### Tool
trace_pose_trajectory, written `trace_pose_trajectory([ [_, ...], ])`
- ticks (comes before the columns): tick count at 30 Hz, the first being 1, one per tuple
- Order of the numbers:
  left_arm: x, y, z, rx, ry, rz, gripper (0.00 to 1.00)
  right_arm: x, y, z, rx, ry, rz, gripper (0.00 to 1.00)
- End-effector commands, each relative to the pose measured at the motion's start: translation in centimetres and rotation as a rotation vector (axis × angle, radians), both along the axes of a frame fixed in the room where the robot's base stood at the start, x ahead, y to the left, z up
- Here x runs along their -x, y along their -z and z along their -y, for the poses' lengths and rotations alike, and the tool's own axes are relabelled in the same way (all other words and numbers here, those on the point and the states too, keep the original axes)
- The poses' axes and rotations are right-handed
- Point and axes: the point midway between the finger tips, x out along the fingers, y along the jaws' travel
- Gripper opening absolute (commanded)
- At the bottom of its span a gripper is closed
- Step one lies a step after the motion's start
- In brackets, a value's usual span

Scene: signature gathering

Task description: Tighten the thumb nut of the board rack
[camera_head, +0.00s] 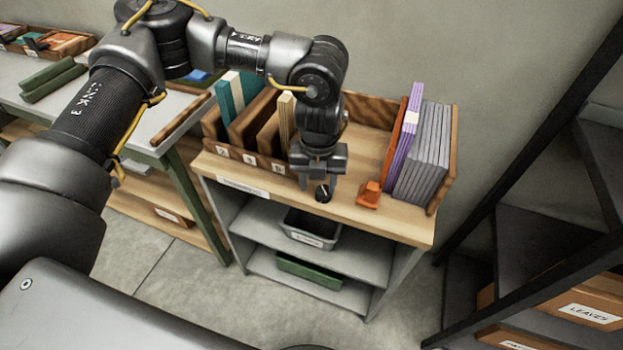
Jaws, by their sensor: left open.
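A wooden rack with numbered slots (236,158) stands on the bench top and holds upright boards. A second set of grey boards (423,152) stands at the right end of the top, against a wooden end piece. A small black knob with a pale mark (323,194), which looks like the thumb nut, is at the front of the top. My left gripper (319,184) points down right over this knob with its jaws open. The fingers partly hide the knob, and I cannot tell whether they touch it. My right gripper is not in view.
An orange block (369,195) sits on the bench top (400,223) just right of the gripper. Purple and red boards stand beside the grey ones. Lower shelves hold a grey bin (311,230) and a green tray (308,272). A dark shelving frame (545,130) stands at right.

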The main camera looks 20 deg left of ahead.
Motion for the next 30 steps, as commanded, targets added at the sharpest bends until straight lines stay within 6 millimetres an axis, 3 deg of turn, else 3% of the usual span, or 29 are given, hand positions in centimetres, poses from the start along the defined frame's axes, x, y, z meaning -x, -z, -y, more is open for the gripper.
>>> trace_pose_trajectory([
  [1,0.2,1.1,0.3,0.003,0.004,-0.005,0.56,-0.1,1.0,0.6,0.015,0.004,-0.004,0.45],
  [17,0.0,-3.3,0.0,0.002,-0.003,-0.001,0.56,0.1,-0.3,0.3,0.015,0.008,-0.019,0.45],
  [30,0.0,-7.1,-0.1,0.002,-0.003,0.001,0.56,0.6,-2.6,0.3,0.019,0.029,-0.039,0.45],
])
